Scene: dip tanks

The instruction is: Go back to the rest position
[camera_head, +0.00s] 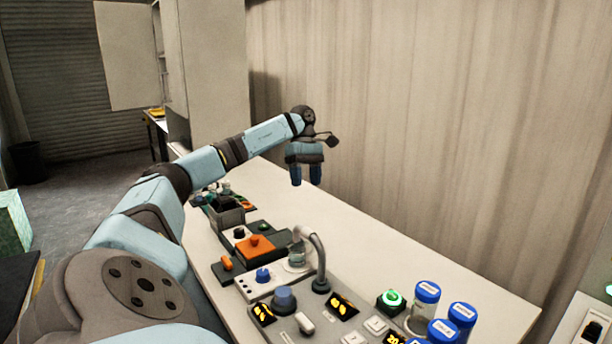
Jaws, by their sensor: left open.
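My left arm reaches in from the left and stretches out over the white table (375,240). My left gripper (306,182) hangs at its end with its blue-tipped fingers pointing down. It is open, with a gap between the fingers and nothing held. It is above the far part of the table, beyond the equipment and near the curtain-like wall. My right gripper does not show.
Below the arm stand a grey box (228,216), an orange-topped device (256,247) and a curved metal tube (318,258). Nearer are a control panel (315,325), a green-lit button (391,298) and several blue-capped jars (427,292). The table's right back is bare. An open cabinet (210,75) stands behind.

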